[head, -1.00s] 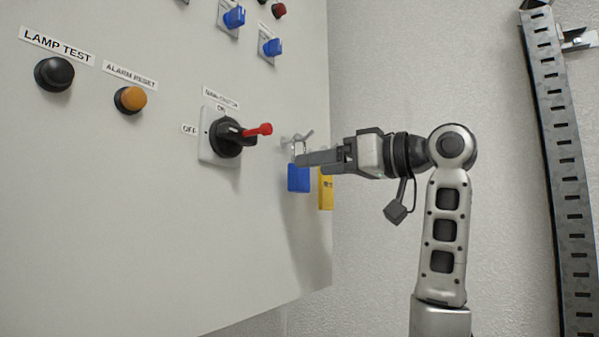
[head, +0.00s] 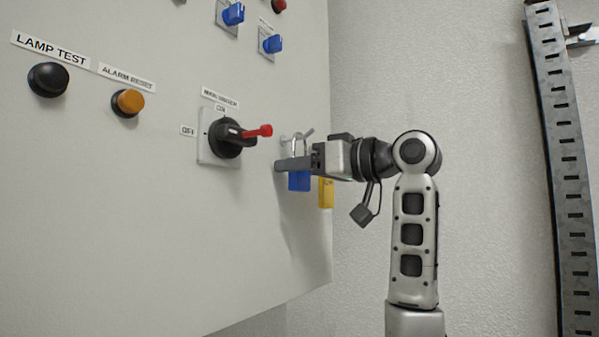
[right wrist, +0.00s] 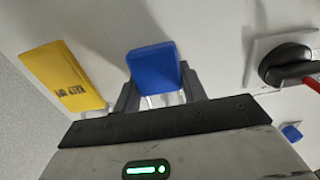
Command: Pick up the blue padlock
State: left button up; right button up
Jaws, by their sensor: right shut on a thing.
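The blue padlock (head: 299,181) hangs at the right part of the cabinet front, its shackle up near a small hook (head: 297,140). My right gripper (head: 284,165) comes in from the right and is shut on the padlock, its fingers covering the upper part of the body. In the right wrist view the blue padlock (right wrist: 153,66) sits between the two finger ends, with part of the shackle showing toward the palm. Whether the shackle still rests on the hook is hard to tell. My left gripper is not in view.
A yellow tag or padlock (head: 326,192) hangs just right of the blue one; it also shows in the right wrist view (right wrist: 62,78). The main switch (head: 226,137) with a red handle is close on the left. The grey wall on the right is clear up to a slotted metal rail (head: 562,160).

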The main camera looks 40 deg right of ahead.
aim_at(283, 149)
jog(key=shift+r, duration=0.1)
jog(key=shift+r, duration=0.55)
notch_tip(283, 149, up, 2)
jog(key=shift+r, duration=0.1)
pick_arm(q)
jog(key=b, duration=0.1)
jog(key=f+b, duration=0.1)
jog(key=b, duration=0.1)
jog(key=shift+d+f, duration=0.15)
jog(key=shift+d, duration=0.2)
pick_arm(e)
jog(key=v, duration=1.8)
jog(key=shift+r, duration=0.1)
